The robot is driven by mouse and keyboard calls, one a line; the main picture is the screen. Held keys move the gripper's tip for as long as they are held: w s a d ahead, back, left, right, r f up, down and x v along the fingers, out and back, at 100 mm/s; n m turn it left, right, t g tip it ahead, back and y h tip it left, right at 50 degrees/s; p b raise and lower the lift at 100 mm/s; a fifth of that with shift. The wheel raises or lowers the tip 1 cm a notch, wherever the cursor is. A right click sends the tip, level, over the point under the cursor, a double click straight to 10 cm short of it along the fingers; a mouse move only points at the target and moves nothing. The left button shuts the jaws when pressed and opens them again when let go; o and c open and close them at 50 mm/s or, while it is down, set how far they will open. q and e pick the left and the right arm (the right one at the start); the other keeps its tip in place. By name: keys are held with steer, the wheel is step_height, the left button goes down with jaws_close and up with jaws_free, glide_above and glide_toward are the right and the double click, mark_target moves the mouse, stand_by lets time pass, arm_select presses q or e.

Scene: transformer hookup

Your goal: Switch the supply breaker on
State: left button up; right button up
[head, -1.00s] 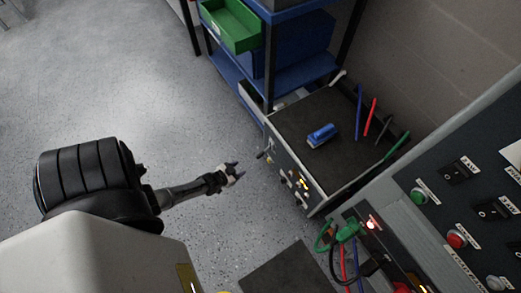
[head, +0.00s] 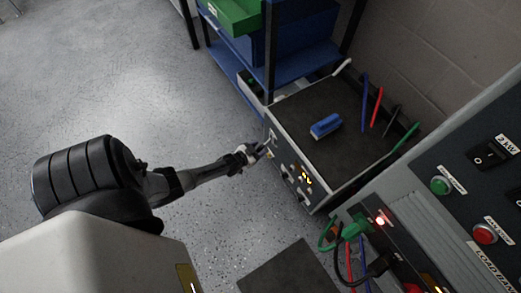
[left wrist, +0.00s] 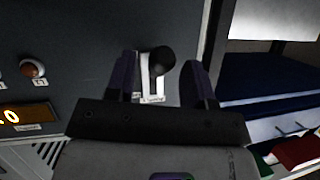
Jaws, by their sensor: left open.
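The supply breaker appears to be the lever with a round black knob (left wrist: 161,60) on a pale plate (left wrist: 150,88), in the left wrist view. It sits on the dark front panel (left wrist: 75,35) of the unit. My left gripper (left wrist: 160,82) is open, with one finger on each side of the lever. I cannot tell whether the fingers touch it. In the head view my left gripper (head: 262,150) is at the left end of the unit's front face (head: 289,168), and it partly hides the lever area. My right gripper is in neither view.
A blue brush-like block (head: 326,126) lies on the unit's dark top. Several coloured leads stand behind it. A blue shelf (head: 305,70) is at the back. The load bank panel (head: 465,190) with plugged cables is at right. Open floor is at left.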

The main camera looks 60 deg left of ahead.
arm_select(q)
steer(key=shift+b+x, duration=0.4)
steer(key=shift+x, duration=0.6)
jaws_close()
